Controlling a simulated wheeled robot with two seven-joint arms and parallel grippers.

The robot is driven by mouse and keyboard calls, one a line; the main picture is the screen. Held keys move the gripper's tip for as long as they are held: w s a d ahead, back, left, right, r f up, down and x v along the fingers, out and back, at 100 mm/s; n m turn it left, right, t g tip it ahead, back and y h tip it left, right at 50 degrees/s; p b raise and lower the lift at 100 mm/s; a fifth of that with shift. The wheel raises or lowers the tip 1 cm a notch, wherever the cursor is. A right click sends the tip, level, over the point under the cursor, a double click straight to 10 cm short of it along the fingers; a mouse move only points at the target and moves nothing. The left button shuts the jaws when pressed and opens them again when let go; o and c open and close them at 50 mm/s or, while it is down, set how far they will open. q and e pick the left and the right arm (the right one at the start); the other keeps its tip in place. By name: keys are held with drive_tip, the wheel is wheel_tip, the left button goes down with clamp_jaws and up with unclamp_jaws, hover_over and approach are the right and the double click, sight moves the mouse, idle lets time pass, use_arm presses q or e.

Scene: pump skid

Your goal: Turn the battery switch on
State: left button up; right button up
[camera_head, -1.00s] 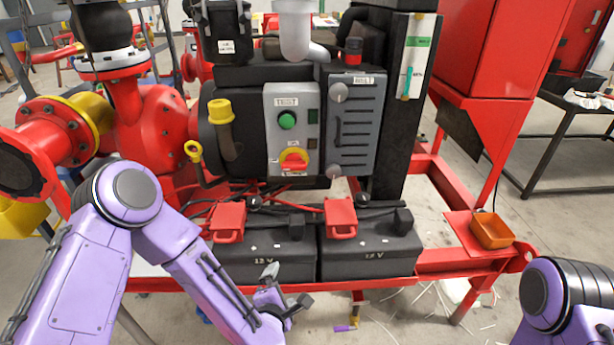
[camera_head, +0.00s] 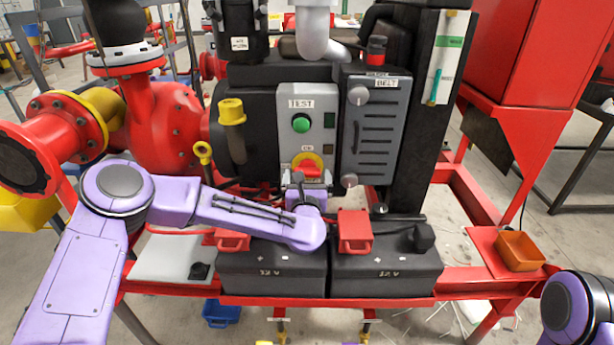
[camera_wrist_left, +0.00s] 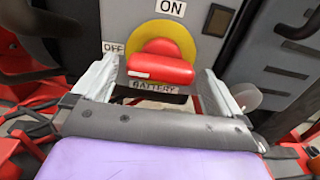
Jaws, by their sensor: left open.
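The battery switch (camera_head: 306,163) is a red handle on a yellow disc, low on the grey panel under the green TEST button. In the left wrist view the red handle (camera_wrist_left: 160,70) lies crosswise, with OFF at its left, ON above and BATTERY below. My left gripper (camera_head: 307,180) is just in front of and below the switch in the head view. In the left wrist view the left gripper (camera_wrist_left: 158,82) is open, one finger on each side of the handle. Visible gaps separate the fingers from the handle. My right gripper is out of view.
The green button (camera_head: 301,123) sits above the switch. A BELT cover (camera_head: 372,135) stands close on the right. Two black batteries (camera_head: 385,272) with red terminal covers (camera_head: 355,231) lie below. An orange bin (camera_head: 520,251) sits at the right on the red frame (camera_head: 478,278).

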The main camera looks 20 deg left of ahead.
use_arm(q)
drive_tip(key=c, duration=1)
